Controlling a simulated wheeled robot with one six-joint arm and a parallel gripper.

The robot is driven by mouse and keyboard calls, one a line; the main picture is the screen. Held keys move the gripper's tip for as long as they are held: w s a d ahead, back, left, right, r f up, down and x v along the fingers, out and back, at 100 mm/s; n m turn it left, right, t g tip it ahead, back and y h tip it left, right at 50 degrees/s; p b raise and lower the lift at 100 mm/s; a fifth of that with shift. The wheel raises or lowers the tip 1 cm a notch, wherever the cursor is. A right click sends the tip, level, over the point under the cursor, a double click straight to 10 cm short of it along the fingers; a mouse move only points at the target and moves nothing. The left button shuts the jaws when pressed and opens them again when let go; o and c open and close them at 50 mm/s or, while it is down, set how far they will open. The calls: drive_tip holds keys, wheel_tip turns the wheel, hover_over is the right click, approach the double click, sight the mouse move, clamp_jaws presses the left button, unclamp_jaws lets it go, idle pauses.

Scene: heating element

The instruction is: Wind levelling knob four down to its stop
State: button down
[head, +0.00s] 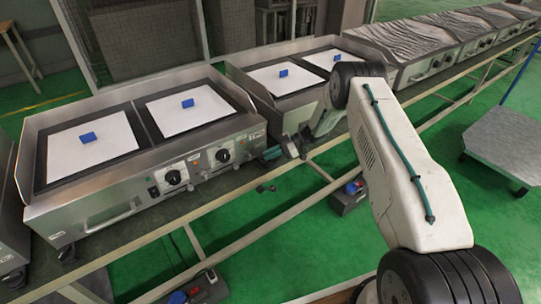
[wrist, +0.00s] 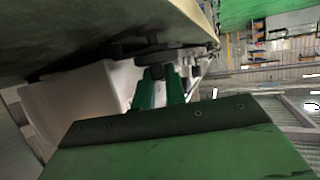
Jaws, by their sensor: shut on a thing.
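The nearest two-plate heating unit (head: 130,190) stands on the rail bench, with two dials on its front. In the head view my gripper (head: 270,154) is at the unit's right front corner, low by its underside. In the wrist view the green fingers of my gripper (wrist: 160,92) are shut on a small dark levelling knob (wrist: 158,70) below a dark round disc. The knob is hidden in the head view. I cannot tell its number or how far it is from its stop.
A second unit (head: 285,95) stands close behind my wrist. Units with crinkled covers (head: 400,40) continue along the bench to the right. The front bench rail (head: 200,222) runs below my gripper. A grey trolley (head: 505,140) stands at the right; green floor between is open.

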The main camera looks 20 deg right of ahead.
drive_tip(key=shift+w+n+g, duration=0.2)
drive_tip(key=shift+n+g, duration=1)
drive_tip(key=shift+g, duration=0.5)
drive_tip(key=c, duration=1.4)
unclamp_jaws()
drive_tip(key=shift+a, duration=0.15)
drive_tip(key=shift+c, duration=0.2)
drive_tip(key=shift+v, duration=3.95)
